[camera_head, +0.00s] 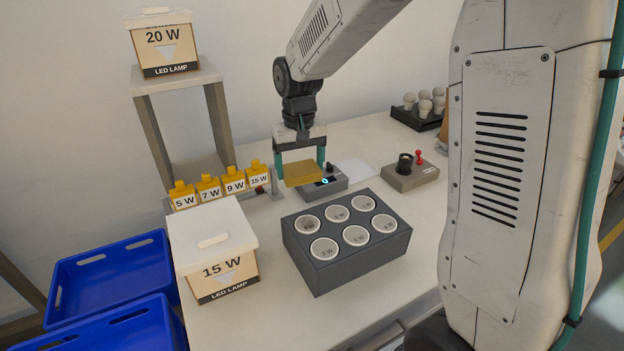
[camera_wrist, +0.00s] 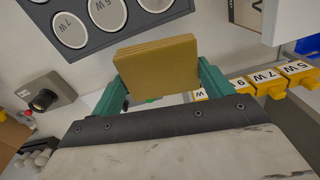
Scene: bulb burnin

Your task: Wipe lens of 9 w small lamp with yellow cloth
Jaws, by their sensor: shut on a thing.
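My gripper (camera_head: 301,166) is shut on the yellow cloth (camera_head: 304,175), a thick folded pad held flat between its two green fingers. The cloth also shows in the wrist view (camera_wrist: 157,68). It is in the air, in front of a small grey device with a blue-lit ring (camera_head: 325,181) and partly covering it. A dark grey block (camera_head: 345,262) with several round white-rimmed wells stands nearer, right of the cloth in the head view. Wattage marks show in its wells, several too small to read. I cannot tell which, if any, holds the 9 W small lamp.
Yellow pieces marked 5, 7, 9 and 15 W (camera_head: 234,184) stand on a rail at left. A 15 W box (camera_head: 220,262) is in front. A socket device (camera_head: 410,177) and a black tray of white bulbs (camera_head: 420,118) are at back right. Blue bins (camera_head: 110,262) stand left.

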